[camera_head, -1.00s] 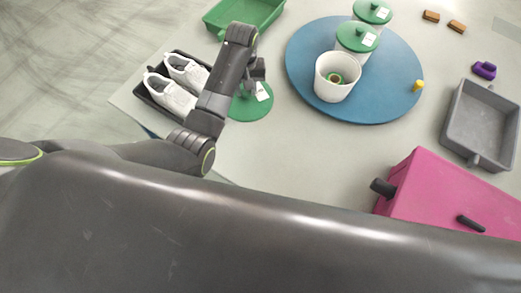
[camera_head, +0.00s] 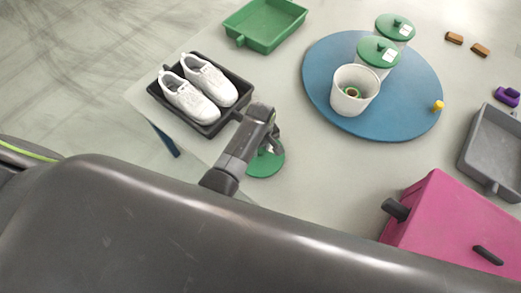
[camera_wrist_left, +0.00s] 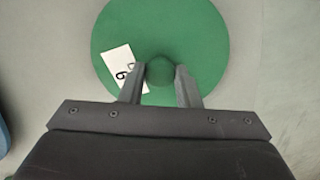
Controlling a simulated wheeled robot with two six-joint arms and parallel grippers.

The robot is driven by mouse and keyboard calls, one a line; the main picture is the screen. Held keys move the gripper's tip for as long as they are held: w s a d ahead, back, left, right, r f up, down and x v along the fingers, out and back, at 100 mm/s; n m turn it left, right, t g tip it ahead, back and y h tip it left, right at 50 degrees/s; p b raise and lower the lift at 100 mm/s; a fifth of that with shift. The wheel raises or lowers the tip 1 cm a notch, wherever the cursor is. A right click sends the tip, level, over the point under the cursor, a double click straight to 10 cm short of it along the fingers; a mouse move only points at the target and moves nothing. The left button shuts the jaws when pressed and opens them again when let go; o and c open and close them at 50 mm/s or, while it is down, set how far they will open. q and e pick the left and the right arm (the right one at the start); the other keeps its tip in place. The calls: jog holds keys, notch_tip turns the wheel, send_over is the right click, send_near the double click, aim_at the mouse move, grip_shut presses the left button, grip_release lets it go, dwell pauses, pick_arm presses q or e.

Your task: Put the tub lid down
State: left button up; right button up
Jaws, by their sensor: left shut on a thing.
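The green tub lid (camera_head: 266,163) is a round disc with a knob and a white label. It also shows in the left wrist view (camera_wrist_left: 205,45), where the label reads a number like 6 or 9. My left gripper (camera_head: 270,140) is shut on the lid's knob, and its fingers (camera_wrist_left: 160,75) stand on both sides of the knob. The lid is over the light table near its front edge; I cannot tell if it touches the table. An open white tub (camera_head: 355,90) stands on the blue round board with a ring-like thing inside. My right gripper is not in view.
Two tubs with green lids (camera_head: 378,51) stand on the blue round board (camera_head: 325,60). A dark tray (camera_head: 243,85) with white shoes (camera_head: 198,97) is left of the lid. A pink box (camera_head: 450,215) and grey tray (camera_head: 490,150) are at the right. A green tray (camera_head: 265,25) is at the back.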

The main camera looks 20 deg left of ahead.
aim_at(260, 150)
pick_arm(q)
jog(key=shift+f, duration=1)
jog(key=o, duration=1)
jog(key=shift+f, duration=0.15)
jog(key=shift+c, duration=0.2)
jog(key=shift+r, duration=0.6)
notch_tip(260, 150, up, 11)
jog(key=p, duration=0.1)
